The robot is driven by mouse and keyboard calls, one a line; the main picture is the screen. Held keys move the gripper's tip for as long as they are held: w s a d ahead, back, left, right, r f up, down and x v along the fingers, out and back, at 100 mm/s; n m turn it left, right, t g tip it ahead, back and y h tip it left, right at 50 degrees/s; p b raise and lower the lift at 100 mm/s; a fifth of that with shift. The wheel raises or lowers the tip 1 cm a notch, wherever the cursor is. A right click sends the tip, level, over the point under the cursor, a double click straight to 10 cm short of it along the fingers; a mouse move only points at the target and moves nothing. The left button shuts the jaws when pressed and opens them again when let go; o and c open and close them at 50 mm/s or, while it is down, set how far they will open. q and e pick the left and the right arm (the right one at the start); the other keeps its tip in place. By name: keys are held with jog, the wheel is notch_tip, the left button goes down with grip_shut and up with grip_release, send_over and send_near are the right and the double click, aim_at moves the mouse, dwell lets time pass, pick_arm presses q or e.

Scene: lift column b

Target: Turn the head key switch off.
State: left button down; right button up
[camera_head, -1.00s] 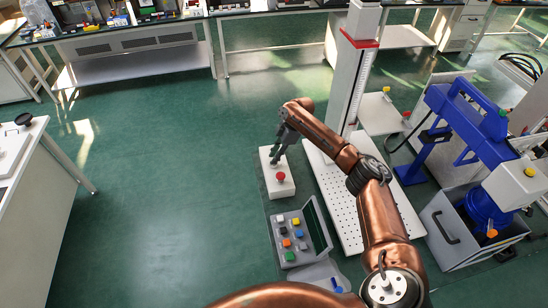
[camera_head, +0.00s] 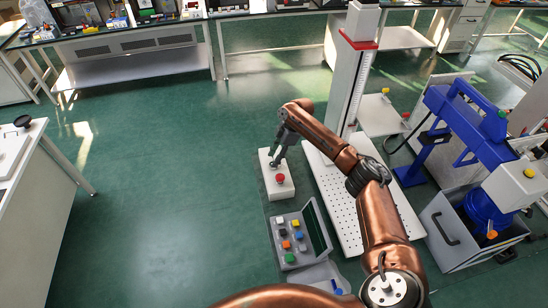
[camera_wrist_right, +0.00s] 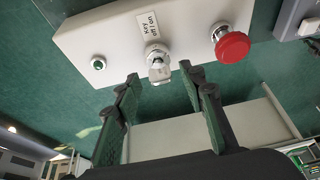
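My right gripper (camera_head: 273,163) is over the box. In the wrist view its fingers (camera_wrist_right: 160,74) are open, one on each side of the key, with visible gaps. Whether the fingertips are level with the key is unclear. My left gripper is not in view.
The red button (camera_wrist_right: 233,45) and a small green lamp (camera_wrist_right: 98,63) flank the key switch. A grey button case (camera_head: 291,256) lies nearer. A perforated white plate (camera_head: 340,205) and column (camera_head: 352,85) stand right of the box. The green floor to the left is clear.

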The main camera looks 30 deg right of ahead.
jog(key=v, duration=1.2)
jog(key=shift+w+f, duration=0.1)
jog(key=shift+w, duration=0.05)
